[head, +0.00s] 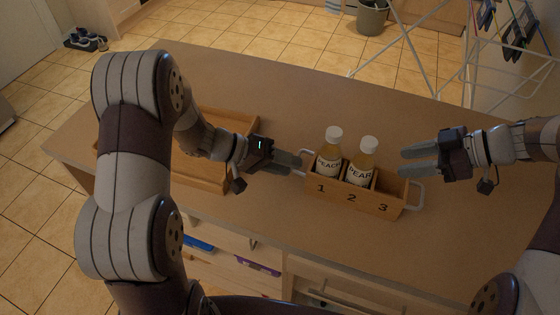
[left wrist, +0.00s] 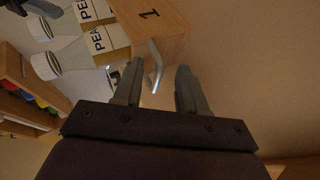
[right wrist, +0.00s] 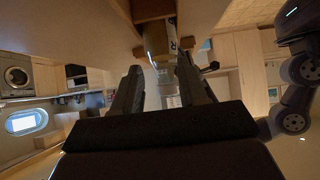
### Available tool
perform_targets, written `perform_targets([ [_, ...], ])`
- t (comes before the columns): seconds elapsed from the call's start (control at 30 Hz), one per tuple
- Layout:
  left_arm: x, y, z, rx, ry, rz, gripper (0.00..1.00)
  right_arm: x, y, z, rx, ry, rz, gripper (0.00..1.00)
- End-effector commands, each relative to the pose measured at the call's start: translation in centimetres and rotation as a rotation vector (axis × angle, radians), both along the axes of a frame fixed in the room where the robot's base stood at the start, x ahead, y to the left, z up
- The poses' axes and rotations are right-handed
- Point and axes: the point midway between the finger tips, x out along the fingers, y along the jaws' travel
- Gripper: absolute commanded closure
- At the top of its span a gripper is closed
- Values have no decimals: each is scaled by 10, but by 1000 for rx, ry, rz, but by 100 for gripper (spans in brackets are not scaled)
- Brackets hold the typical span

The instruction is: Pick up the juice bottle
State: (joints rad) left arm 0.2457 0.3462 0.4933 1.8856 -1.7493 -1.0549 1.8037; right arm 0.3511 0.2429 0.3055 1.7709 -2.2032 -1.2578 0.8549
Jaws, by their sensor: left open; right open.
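A wooden caddy (head: 362,200) with compartments numbered 1, 2 and 3 stands on the table. A white-capped peach bottle (head: 329,155) is upright in compartment 1, and a pear bottle (head: 361,165) is upright in compartment 2. Compartment 3 looks empty. My left gripper (head: 299,163) is open beside the caddy's left end. In the left wrist view, the metal handle (left wrist: 155,65) shows around the gap between its fingertips (left wrist: 158,78). My right gripper (head: 402,161) is open and empty, right of the pear bottle. Its fingers point toward that bottle (right wrist: 172,40) in the right wrist view.
A wooden tray (head: 228,119) lies on the table to the left, partly hidden by my left arm. The table is bare behind and in front of the caddy. A drying rack (head: 425,60) and a grey bin (head: 372,18) stand beyond the table.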

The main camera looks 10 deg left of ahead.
Motion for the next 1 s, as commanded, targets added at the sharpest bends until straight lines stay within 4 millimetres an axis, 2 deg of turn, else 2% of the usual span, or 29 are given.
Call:
perform_targets([
  [0.03,0,0,0,0,0,0,69,0,0,0,0,0,0,57],
  [0.13,0,0,0,0,0,0,100,0,0,0,0,0,0,57],
  [0.23,0,0,0,0,0,0,100,0,0,0,0,0,0,57],
  [0.27,0,0,0,0,-1,-1,100,0,0,0,0,0,0,54],
  [0.3,0,0,0,0,0,0,100,0,0,0,0,0,0,41],
  [0.33,0,0,0,0,0,0,100,0,0,0,0,0,0,36],
  [0.47,0,0,0,0,0,0,100,2,2,2,7,-9,-2,36],
  [0.57,0,0,0,0,0,0,100,18,16,19,70,-86,-17,36],
  [0.67,0,0,1,0,0,0,100,53,44,62,213,-269,-65,36],
  [0.77,0,0,1,0,-1,-1,100,94,71,130,403,-532,-158,36],
  [0.8,0,0,1,0,-1,-1,100,108,78,160,479,-641,-207,36],
  [0.87,0,0,0,0,-1,0,100,125,82,205,585,-799,-296,36],
  [0.9,0,0,0,0,-1,0,100,134,81,234,650,-899,-366,36],
  [1.0,0,0,0,0,-1,0,100,148,66,299,795,-1125,-576,36],
])
